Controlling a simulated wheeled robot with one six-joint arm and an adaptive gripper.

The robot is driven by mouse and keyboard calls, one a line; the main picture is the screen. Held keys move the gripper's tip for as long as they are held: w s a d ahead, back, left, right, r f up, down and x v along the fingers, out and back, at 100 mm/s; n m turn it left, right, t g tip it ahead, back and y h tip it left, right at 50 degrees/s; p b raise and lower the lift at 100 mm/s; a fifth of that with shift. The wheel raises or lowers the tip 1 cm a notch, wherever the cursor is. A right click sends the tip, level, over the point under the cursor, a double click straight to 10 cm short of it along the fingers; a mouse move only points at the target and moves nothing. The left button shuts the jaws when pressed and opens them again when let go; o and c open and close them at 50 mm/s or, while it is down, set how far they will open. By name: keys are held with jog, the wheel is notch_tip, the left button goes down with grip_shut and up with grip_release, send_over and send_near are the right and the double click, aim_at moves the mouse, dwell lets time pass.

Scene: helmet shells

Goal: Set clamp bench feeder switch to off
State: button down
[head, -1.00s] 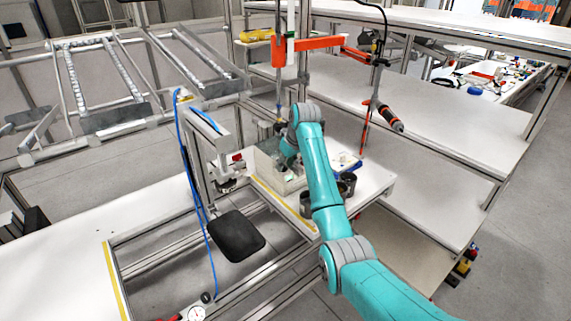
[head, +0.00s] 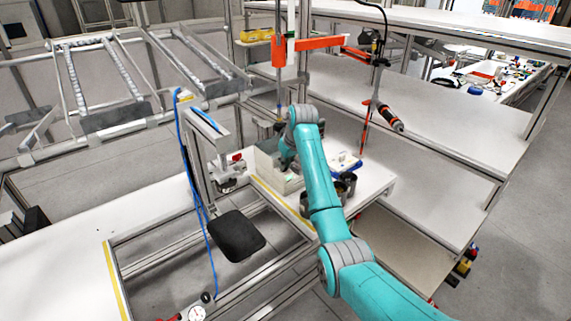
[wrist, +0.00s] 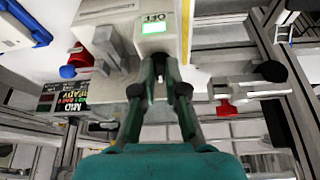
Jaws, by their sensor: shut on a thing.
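The clamp bench feeder is a pale box (head: 267,163) on the white bench beyond my arm. In the wrist view its front block (wrist: 150,45) shows a lit green patch (wrist: 154,27) and an upside-down label reading OFF. My gripper (wrist: 160,62) is at the near edge of this block, fingertips close together. It is shut on the feeder switch, which the fingers mostly hide, so its exact position is unclear. In the head view my gripper is largely hidden behind my teal arm, beside the box.
A small dark display (wrist: 62,97) with coloured text and a red knob (wrist: 80,57) are left of the fingers. A clamp with a red part (wrist: 226,107) is at right. Dark cups (head: 345,184) stand near my arm, and a screwdriver (head: 390,118) hangs behind.

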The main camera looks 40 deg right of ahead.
jog(key=m, duration=0.1)
jog(key=m+h, duration=0.1)
jog(key=m, duration=0.2)
jog(key=shift+a+h, duration=0.25)
jog(key=shift+h, duration=0.05)
jog(key=m, duration=0.2)
jog(key=m+g+h, duration=0.1)
jog(key=m, duration=0.1)
jog(key=shift+w+a+m+g, duration=0.2)
jog(key=shift+m+g, duration=0.1)
jog(key=shift+m, duration=0.1)
jog(key=m+g+h, duration=0.1)
jog(key=m, duration=0.3)
jog(key=shift+w+r, duration=0.1)
jog(key=shift+w, duration=0.1)
jog(key=shift+w+m+g, duration=0.15)
jog(key=shift+m+g, duration=0.75)
jog(key=shift+m, duration=1.1)
jog(key=c, duration=1.2)
grip_release()
jog(key=shift+h, duration=0.3)
